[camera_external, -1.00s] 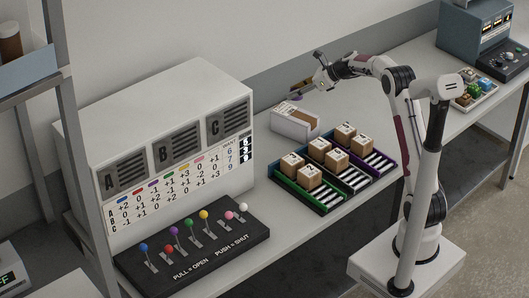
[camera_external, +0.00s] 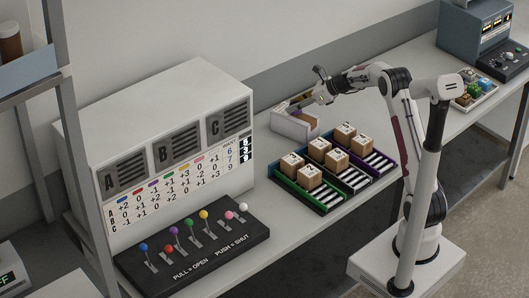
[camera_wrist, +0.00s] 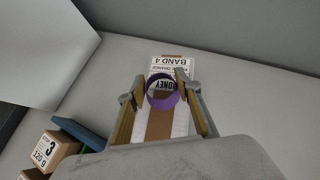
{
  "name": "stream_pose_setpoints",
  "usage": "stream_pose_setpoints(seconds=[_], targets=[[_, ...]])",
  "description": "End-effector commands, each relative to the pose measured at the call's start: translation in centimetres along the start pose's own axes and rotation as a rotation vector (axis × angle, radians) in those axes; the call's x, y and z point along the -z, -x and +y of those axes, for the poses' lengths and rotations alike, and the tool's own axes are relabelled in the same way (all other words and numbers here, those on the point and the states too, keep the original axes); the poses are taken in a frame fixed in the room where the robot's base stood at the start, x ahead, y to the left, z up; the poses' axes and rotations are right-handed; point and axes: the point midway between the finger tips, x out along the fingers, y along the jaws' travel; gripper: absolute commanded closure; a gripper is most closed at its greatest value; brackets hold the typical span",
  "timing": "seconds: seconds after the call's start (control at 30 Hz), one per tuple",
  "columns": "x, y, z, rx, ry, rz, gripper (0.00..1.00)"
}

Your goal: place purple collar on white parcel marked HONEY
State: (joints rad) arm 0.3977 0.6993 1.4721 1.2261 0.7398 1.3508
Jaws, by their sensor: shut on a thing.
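The purple collar (camera_wrist: 161,104) is a ring held between the two fingers of my gripper (camera_wrist: 165,84) in the wrist view. The fingers are shut on it. Below it lies the white parcel (camera_wrist: 180,124) with a brown strip along its middle; the word HONEY reads upside down through the ring. In the external view my gripper (camera_external: 306,103) is low over the white parcel (camera_external: 288,127) at the back of the bench. Whether the collar touches the parcel I cannot tell.
A BAND 4 card (camera_wrist: 168,63) is at the parcel's far end. Trays with several brown boxes (camera_external: 319,149) stand in front and to the right. A white panel cabinet (camera_external: 180,110) stands left, with a lever board (camera_external: 195,250) in front. Bare bench lies right of the parcel.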

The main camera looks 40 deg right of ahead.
Motion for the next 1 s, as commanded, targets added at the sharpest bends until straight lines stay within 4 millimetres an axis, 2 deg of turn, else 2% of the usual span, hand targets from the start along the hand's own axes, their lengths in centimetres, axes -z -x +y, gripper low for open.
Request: stream_pose_setpoints(seconds=[0.13, 0.6, 0.63, 0.7, 1.0], targets=[[0.75, -0.58, -0.01, 0.001, 0.0, -0.001, 0.73], [1.08, -0.82, -0.01, 0.001, 0.001, 0.0, 0.73], [1.07, -0.81, -0.02, 0.001, 0.001, 0.0, 0.61], [1.05, -0.8, -0.02, 0.001, 0.001, -0.001, 0.5], [1.02, -0.78, -0.02, 0.001, 0.001, -0.001, 0.5]])
